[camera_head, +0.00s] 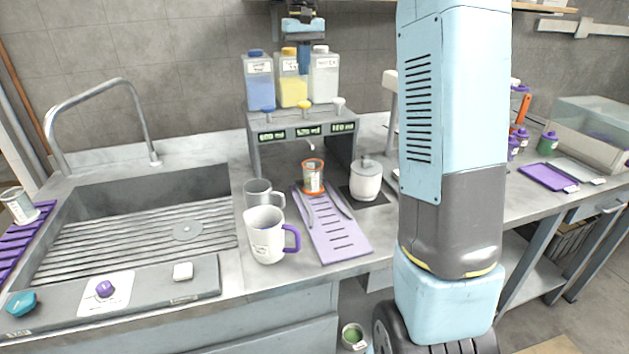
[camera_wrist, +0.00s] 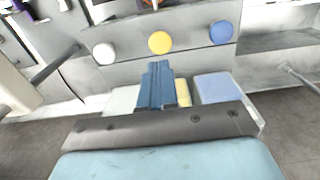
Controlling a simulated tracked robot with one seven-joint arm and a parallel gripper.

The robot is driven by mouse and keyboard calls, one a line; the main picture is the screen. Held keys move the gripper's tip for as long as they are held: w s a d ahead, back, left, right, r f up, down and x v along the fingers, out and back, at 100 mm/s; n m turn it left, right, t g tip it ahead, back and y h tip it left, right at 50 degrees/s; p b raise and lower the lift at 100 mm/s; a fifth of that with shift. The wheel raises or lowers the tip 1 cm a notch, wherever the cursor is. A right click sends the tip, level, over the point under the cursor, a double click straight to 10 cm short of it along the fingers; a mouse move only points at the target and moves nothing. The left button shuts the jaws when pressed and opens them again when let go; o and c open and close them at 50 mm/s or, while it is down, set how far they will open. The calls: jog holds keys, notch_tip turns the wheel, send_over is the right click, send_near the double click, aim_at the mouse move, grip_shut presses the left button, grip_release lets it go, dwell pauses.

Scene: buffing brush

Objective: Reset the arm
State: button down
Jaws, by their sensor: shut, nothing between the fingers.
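My gripper (camera_head: 304,70) hangs at the top middle of the head view, pointing down by the three bottles of the dispenser. Its blue fingers are together and hold nothing. In the wrist view the fingers (camera_wrist: 155,70) show side by side in the middle, close to the yellow knob (camera_wrist: 160,42). A white knob (camera_wrist: 104,54) and a blue knob (camera_wrist: 221,32) stand on either side of it. My large light-blue arm link covers part of the counter in the head view.
The dispenser (camera_head: 302,129) carries a blue, a yellow and a white bottle. In front are a purple drip tray (camera_head: 343,243), an orange-rimmed jar (camera_head: 313,177), a lidded white pot (camera_head: 366,181) and a mug (camera_head: 264,236). A sink (camera_head: 205,180) lies left.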

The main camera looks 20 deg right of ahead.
dwell(0.4)
jog(key=s+a+r+t, duration=0.1)
jog(key=s+t, duration=0.2)
jog(key=s, duration=1.7)
jog(key=s+f+t, duration=0.1)
jog(key=s+f, duration=0.3)
jog(key=s, duration=0.4)
jog(key=s+d+f+t, duration=0.1)
jog(key=s+f, duration=0.3)
jog(key=s, duration=0.5)
jog(key=shift+d+f+t, duration=0.15)
jog(key=shift+f+t, duration=0.15)
